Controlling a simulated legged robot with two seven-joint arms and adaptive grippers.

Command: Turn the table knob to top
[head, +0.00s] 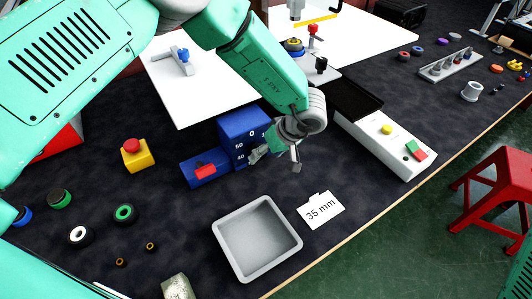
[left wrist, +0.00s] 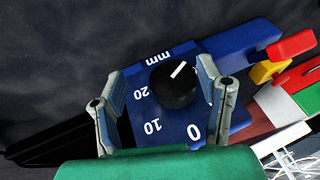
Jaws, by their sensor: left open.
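The table knob (left wrist: 174,86) is round and black with a white pointer line, on the face of a blue box (left wrist: 150,117) marked 0, 10, 20 and mm. In the left wrist view the line points up and right, away from the 0. The blue box also shows in the head view (head: 232,124), where my gripper hides the knob. My left gripper (head: 276,154) is open at the dial face. In the left wrist view its fingers (left wrist: 163,92) stand on either side of the knob; contact is unclear. My right gripper is not in view.
A grey tray (head: 224,234) and a "35 mm" card (head: 320,209) lie in front of the box. A yellow block with a red button (head: 137,161) stands left. A white button panel (head: 360,132) lies right. A red stool (head: 490,185) stands beyond the table edge.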

